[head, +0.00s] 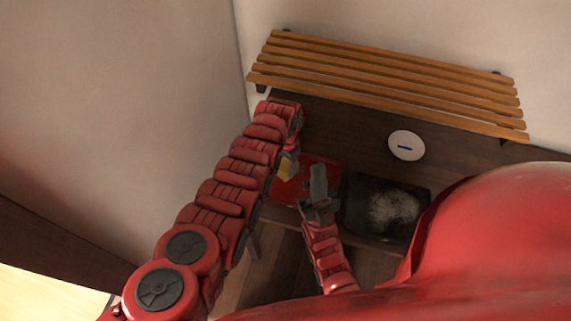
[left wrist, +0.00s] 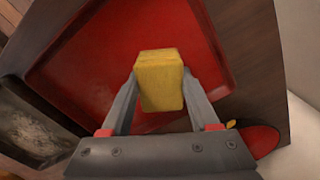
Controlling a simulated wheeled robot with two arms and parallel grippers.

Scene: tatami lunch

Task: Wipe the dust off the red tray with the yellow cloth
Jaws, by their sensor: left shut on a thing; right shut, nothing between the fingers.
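The red tray (head: 322,172) lies on the dark wooden table, partly hidden behind my arms in the head view. In the left wrist view the tray (left wrist: 85,75) fills the middle, with its raised rim showing. My left gripper (left wrist: 158,95) is shut on the yellow cloth (left wrist: 160,76), a thick folded block, and holds it over the tray. Whether the cloth touches the tray I cannot tell. The cloth also shows in the head view (head: 287,167). My right gripper (head: 318,183) is shut and empty, in front of the red tray. No dust is clear on the visible red surface.
A black tray (head: 352,212) with a pale, dusty-looking patch sits right of the red tray. A white round plate (head: 406,145) with a dark mark lies behind it. A slatted wooden rack (head: 385,78) is at the back wall. A red round thing (left wrist: 262,138) lies near the table edge.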

